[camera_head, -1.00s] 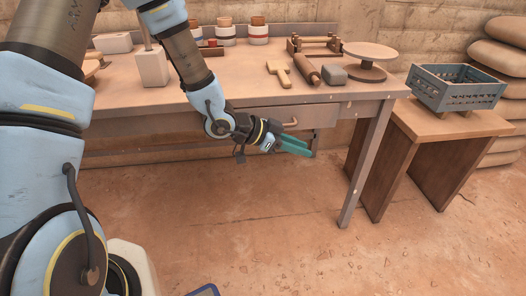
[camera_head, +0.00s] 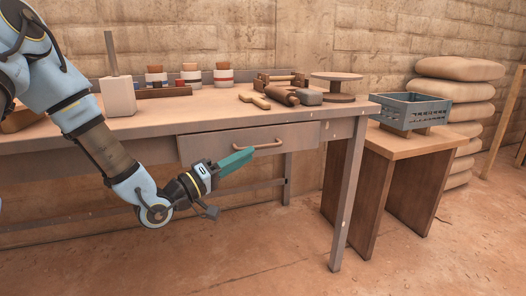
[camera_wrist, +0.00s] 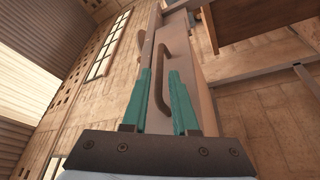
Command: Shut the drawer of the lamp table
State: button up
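The table's drawer (camera_head: 225,143) is the wide grey-brown front under the tabletop, with a curved tan handle (camera_head: 268,146). I cannot tell surely how far it stands out. No lamp shows on the table (camera_head: 215,118). My gripper (camera_head: 248,157) is in front of the drawer, its teal fingers pointing up and right, with the tips just left of and below the handle. In the wrist view the fingers (camera_wrist: 160,72) stand apart with nothing held. The handle (camera_wrist: 163,85) shows between them in that view; I see no clear contact.
On the tabletop stand a white block with a post (camera_head: 117,97), several banded pots (camera_head: 191,77), a rolling pin (camera_head: 281,96) and a round stand (camera_head: 336,88). A blue-grey crate (camera_head: 415,112) sits on a side table at right. A table leg (camera_head: 347,195) stands right of the drawer. The floor in front is clear.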

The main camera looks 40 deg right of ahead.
aim_at(264, 146)
jog(key=b+x, duration=0.1)
jog(key=x, duration=0.5)
jog(key=shift+d+r, duration=0.1)
jog(key=shift+d, duration=0.25)
grip_shut()
dwell(1.1)
